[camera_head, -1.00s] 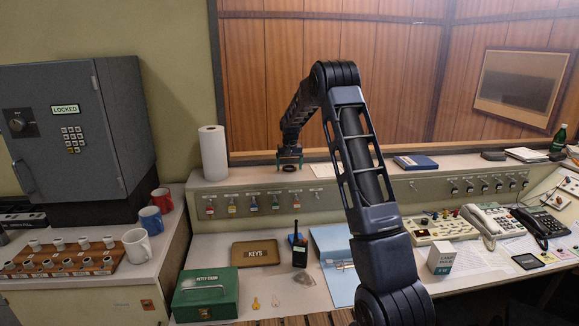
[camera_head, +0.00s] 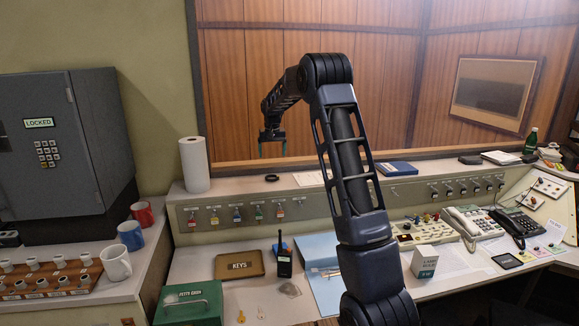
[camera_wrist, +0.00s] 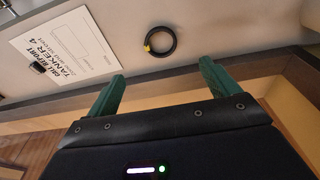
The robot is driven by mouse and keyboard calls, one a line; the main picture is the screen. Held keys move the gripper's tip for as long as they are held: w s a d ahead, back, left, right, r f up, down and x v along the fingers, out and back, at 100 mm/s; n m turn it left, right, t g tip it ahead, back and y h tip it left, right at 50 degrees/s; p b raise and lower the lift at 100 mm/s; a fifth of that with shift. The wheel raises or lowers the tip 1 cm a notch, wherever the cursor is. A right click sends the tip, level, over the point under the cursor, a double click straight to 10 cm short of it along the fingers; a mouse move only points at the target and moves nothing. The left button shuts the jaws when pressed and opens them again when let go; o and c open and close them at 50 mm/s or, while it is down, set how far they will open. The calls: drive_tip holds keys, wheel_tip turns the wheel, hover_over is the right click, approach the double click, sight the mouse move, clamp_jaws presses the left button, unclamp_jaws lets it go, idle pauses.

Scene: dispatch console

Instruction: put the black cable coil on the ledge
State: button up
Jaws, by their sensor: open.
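The black cable coil (camera_head: 272,178) lies flat on the ledge (camera_head: 232,186), the raised shelf above the row of key hooks. In the wrist view the coil (camera_wrist: 160,41) shows as a black ring with a small yellow tie on its left side. My gripper (camera_head: 272,150) is above and behind the coil, clear of it. In the wrist view its green fingers (camera_wrist: 162,88) are spread apart with nothing between them. The coil lies beyond the fingertips, not touching them.
A paper towel roll (camera_head: 194,164) stands at the ledge's left end. A printed call report sheet (camera_wrist: 62,50) lies near the coil, and a blue book (camera_head: 397,169) lies further right. A wooden panelled wall rises behind the ledge. The desk below holds a green cash box (camera_head: 190,303).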

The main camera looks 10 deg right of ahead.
drive_tip(key=s+d+r, duration=0.2)
drive_tip(key=s+r, duration=0.2)
drive_tip(key=s, duration=0.5)
drive_tip(key=s+d+r+t, duration=0.1)
drive_tip(key=s+d+r, duration=0.3)
drive_tip(key=s, duration=0.6)
drive_tip(key=s+d+r, duration=0.1)
drive_tip(key=s+r, duration=0.4)
drive_tip(key=s, duration=0.4)
drive_tip(key=s+d+f+t, duration=0.1)
drive_tip(key=s+f, duration=0.2)
drive_tip(key=s, duration=1.1)
drive_tip(key=s+d+f, duration=0.2)
drive_tip(key=s+f, duration=0.1)
drive_tip(key=s, duration=1)
drive_tip(key=shift+s+d+f+t, duration=0.2)
drive_tip(key=shift+s+d+t, duration=0.05)
drive_tip(key=shift+s+t, duration=0.15)
